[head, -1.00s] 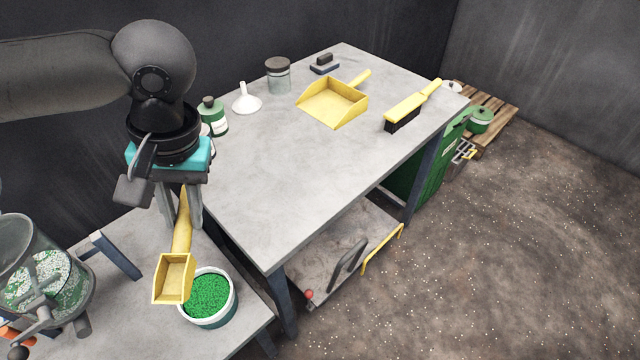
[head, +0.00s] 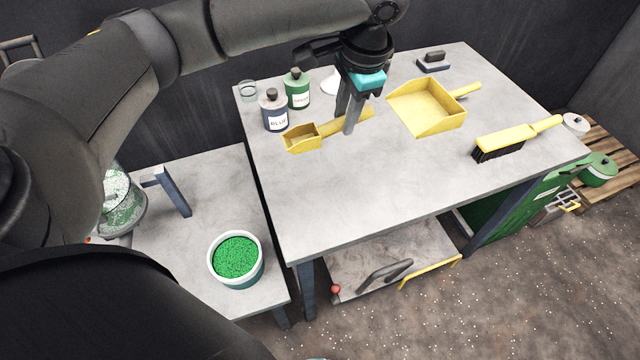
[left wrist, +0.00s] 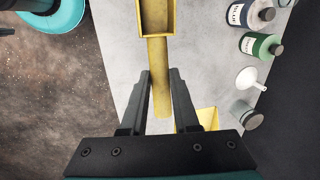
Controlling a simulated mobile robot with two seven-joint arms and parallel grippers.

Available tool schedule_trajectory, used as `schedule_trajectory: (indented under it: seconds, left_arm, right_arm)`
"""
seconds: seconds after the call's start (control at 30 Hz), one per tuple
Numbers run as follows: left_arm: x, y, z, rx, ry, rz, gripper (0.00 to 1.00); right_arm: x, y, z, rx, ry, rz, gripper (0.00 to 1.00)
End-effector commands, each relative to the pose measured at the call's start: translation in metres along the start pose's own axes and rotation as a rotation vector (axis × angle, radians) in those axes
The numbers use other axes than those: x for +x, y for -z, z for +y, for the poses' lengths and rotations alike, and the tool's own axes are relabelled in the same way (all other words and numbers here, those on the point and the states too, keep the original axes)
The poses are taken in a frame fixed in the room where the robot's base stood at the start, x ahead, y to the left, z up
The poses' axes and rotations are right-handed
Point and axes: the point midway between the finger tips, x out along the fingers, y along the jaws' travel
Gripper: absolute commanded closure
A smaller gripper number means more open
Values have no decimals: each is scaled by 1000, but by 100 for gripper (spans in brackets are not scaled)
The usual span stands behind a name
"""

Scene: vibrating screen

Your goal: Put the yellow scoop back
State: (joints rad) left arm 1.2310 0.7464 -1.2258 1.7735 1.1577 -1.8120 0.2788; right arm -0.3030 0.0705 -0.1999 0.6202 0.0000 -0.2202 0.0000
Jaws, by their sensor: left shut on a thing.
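The yellow scoop (head: 302,138) is over the large grey table (head: 340,190), near its left back part. It also shows in the left wrist view (left wrist: 156,20). My left gripper (head: 349,125) points down and is shut on the scoop's handle. In the left wrist view the handle lies between the fingers of my left gripper (left wrist: 161,85). The scoop's bowl points left in the head view and looks empty. I cannot tell whether the scoop touches the tabletop. My right gripper is not in view.
Blue-labelled (head: 275,112) and green (head: 297,90) bottles stand just behind the scoop. A white funnel (head: 330,83) is partly hidden by the gripper. A yellow dustpan (head: 428,108) and brush (head: 505,142) lie to the right. A tub of green granules (head: 237,258) stands on the lower table. The front tabletop is clear.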

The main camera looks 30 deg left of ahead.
Motion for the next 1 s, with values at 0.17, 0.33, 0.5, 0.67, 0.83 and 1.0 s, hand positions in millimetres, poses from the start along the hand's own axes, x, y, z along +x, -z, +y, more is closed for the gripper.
schedule_trajectory:
  seconds: [0.17, 0.33, 0.5, 0.67, 0.83, 1.0]
  left_arm:
    - [46, 0, 10, 2, -2, -6, 100]
    - [92, 2, 20, 2, -2, -5, 100]
    - [129, 3, 27, 0, -1, -4, 100]
    - [144, 4, 30, 1, 0, -1, 100]
    - [157, 4, 33, 1, -1, -3, 100]
    - [183, 4, 39, 2, 0, -4, 100]
  right_arm:
    - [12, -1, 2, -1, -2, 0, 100]
    - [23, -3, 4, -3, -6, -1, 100]
    - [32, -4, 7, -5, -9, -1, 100]
    - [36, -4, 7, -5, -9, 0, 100]
    - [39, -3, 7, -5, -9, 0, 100]
    - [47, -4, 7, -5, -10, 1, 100]
